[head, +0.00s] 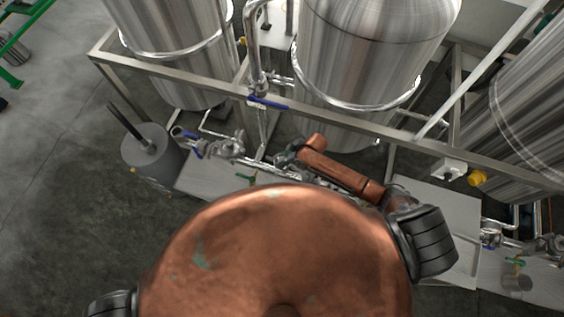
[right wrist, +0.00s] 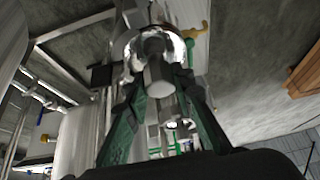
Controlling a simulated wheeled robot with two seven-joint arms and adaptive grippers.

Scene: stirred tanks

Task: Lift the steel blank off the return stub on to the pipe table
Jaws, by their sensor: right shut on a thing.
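My right gripper (head: 284,157) is at the pipework in front of the middle tank in the head view, small and partly hidden by my own wrist. In the right wrist view its two green-and-black fingers (right wrist: 157,88) close on a short grey steel piece, which I take to be the steel blank (right wrist: 158,74). A shiny round steel ring (right wrist: 133,52) lies right behind it, probably the return stub's end. I cannot tell whether blank and ring touch. Pale flat tops stand at left (head: 212,180) and right (head: 450,212); which is the pipe table is unclear. My left gripper is out of view.
Steel tanks (head: 365,50) stand behind a metal frame rail (head: 330,117). Valves with blue handles (head: 192,146) and a grey drum with a dark rod (head: 150,160) are at left. A yellow knob (head: 477,177) is at right.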

